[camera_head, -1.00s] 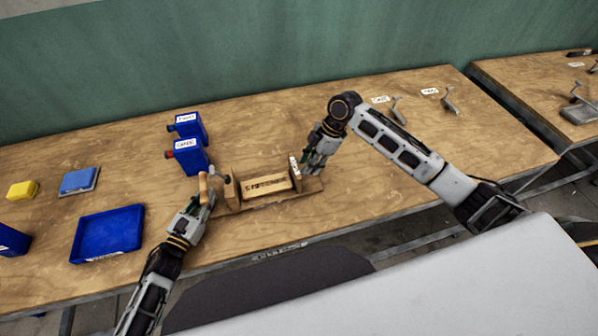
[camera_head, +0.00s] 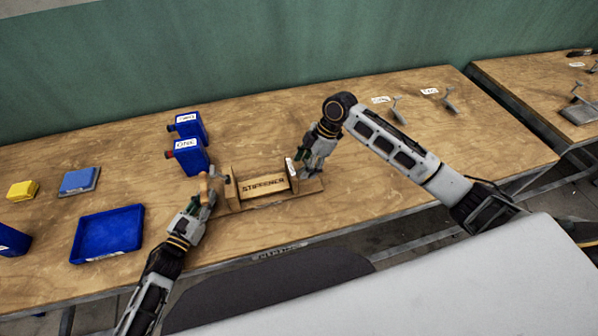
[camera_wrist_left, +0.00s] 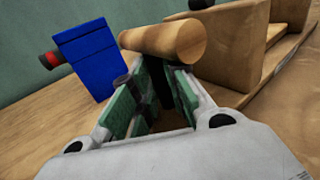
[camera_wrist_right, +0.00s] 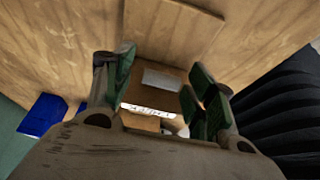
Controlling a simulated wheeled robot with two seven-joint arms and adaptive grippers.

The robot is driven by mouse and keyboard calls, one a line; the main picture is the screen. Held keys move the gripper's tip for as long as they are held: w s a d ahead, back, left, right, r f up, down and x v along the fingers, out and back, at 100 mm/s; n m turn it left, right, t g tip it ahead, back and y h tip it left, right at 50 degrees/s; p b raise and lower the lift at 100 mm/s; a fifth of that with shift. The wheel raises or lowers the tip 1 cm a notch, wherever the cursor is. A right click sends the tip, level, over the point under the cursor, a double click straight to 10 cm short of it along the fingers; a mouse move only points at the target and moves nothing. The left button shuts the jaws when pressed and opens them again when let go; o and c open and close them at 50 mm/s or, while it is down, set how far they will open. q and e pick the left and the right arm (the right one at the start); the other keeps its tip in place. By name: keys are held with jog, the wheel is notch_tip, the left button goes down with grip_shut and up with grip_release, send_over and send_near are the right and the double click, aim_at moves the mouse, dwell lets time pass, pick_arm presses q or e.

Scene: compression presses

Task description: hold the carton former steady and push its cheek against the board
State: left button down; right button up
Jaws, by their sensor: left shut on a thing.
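The wooden carton former (camera_head: 236,206) stands near the front edge of the bench. A board marked STIFFENER (camera_head: 263,187) sits in it between two upright sides. The right cheek (camera_head: 291,172) carries a white label and stands very close to the board's right end; I cannot tell whether they touch. My left gripper (camera_head: 207,192) is shut on the former's round wooden handle (camera_wrist_left: 165,42) at the left side. My right gripper (camera_head: 306,171) is at the outer side of the cheek. Its fingers (camera_wrist_right: 158,88) are apart in the right wrist view, with the labelled cheek (camera_wrist_right: 150,108) beyond them.
Metal brackets (camera_head: 398,109) stand at the back right.

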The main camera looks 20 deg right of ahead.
jog(key=shift+d+r, duration=0.15)
jog(key=v, duration=1.1)
jog(key=shift+r, duration=0.35)
pick_arm(q)
jog(key=c, duration=1.3)
grip_release()
jog(key=shift+c, duration=0.2)
jog(key=shift+s+a, duration=0.1)
jog(key=shift+v, duration=5.9)
jog(key=shift+s, duration=0.1)
pick_arm(e)
jog(key=shift+s, duration=0.1)
